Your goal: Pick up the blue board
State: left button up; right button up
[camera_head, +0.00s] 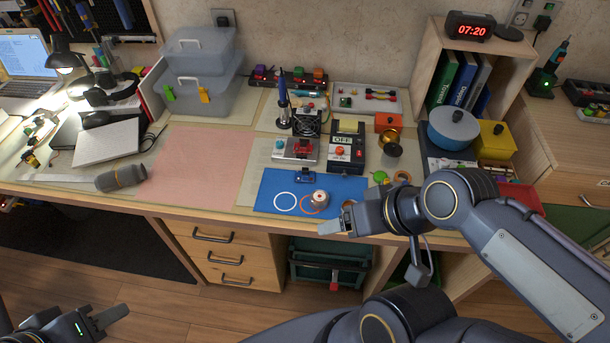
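A small blue circuit board (305,177) lies near the back edge of a flat blue mat (268,186) on the workbench. White and orange rings show on the mat. My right gripper (337,218) is at the mat's front right corner, pointing left. Its fingers look apart, with nothing seen between them, and it is in front of the board and to its right. My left gripper (112,322) is low at the bottom left, over the floor and far from the board. Its fingers look apart and empty.
A small round jar (320,198) stands on the mat, between the board and my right gripper. A red device on a grey base (298,150) and a black OFF box (346,146) stand behind the mat. A pink mat (204,166) to the left is clear.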

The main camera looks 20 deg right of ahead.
aim_at(305, 175)
jog(key=i+j+z, duration=0.45)
jog(key=i+j, duration=0.2)
jog(key=j, duration=0.3)
